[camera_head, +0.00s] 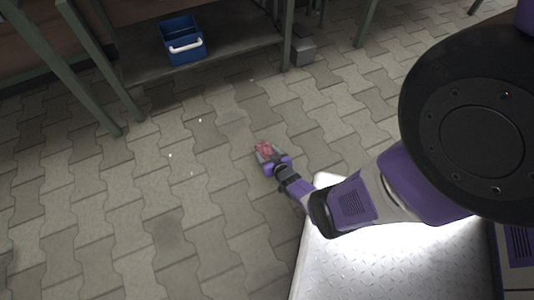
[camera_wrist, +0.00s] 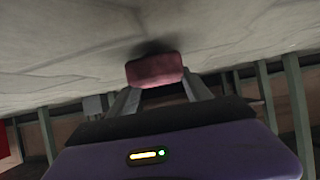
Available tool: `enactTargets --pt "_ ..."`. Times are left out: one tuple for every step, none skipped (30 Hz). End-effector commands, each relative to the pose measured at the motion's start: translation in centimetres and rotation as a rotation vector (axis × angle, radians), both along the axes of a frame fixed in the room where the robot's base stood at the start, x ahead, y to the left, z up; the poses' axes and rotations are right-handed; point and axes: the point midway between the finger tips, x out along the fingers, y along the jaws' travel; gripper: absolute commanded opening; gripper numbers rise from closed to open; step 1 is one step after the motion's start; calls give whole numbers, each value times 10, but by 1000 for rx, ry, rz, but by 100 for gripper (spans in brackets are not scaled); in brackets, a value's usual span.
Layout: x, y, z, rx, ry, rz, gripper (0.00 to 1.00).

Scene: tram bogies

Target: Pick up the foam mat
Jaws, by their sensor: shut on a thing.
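The foam mat is a small reddish-pink piece. In the wrist view the foam mat (camera_wrist: 154,70) sits between the two fingertips of my gripper (camera_wrist: 157,84), and the fingers are shut on it. A dark shadow lies just behind it on the pale floor surface. In the head view the foam mat (camera_head: 264,148) shows at the tip of my gripper (camera_head: 267,155), low over the paving near the middle of the picture. Whether it touches the floor cannot be told.
A blue crate (camera_head: 183,42) with a white handle sits on a low shelf (camera_head: 225,57) at the back. Green posts (camera_head: 288,35) hold the shelving. A grey block (camera_head: 303,50) stands beside one post. The paving (camera_head: 130,210) at the left is clear.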

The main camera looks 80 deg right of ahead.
Motion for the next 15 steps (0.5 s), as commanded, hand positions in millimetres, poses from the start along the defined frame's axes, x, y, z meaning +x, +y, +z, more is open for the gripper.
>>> enactTargets --pt "0 0 12 0 -1 1 12" --pt "0 0 16 -1 -1 0 12" --pt "0 1 21 0 0 0 12" --pt "-1 1 27 0 0 0 12" --pt "-1 1 32 0 0 0 12" --pt "0 0 40 -1 -1 0 12" --pt "0 0 47 -1 0 0 12" --pt "0 1 53 -1 0 1 12" --pt "-1 1 62 -1 1 2 12" --pt "0 1 69 -2 0 2 12" --pt "0 1 76 -2 0 2 12" --pt "0 1 86 -2 0 2 12" --pt "-1 1 93 -2 0 2 12" --pt "-1 1 100 0 0 1 12" --pt "0 1 110 -2 -1 1 12"
